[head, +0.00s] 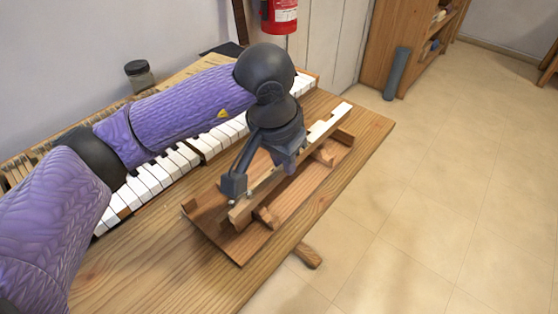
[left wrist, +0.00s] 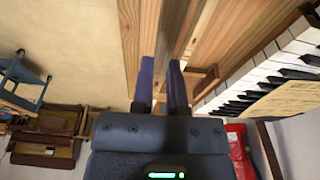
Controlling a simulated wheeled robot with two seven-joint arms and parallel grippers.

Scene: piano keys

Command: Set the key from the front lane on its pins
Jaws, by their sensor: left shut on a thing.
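The key is a long wooden bar (head: 241,213) with a white top (head: 328,122) at its far end. It lies lengthwise over the wooden tray (head: 226,243) at the table's front. My left gripper (head: 288,160) is over its middle and shut on it. In the left wrist view the two fingers of my left gripper (left wrist: 162,88) stand on either side of the wooden bar (left wrist: 168,40). I cannot tell whether the bar touches the tray's cross blocks (head: 266,216). The pins are not clearly visible. My right gripper is not in view.
The keyboard (head: 150,181) runs behind the tray, partly hidden by my left arm. A brown strip (head: 205,149) shows between its white keys. A dark jar (head: 139,75) stands at the back. The wooden table (head: 150,268) is bare at the front left.

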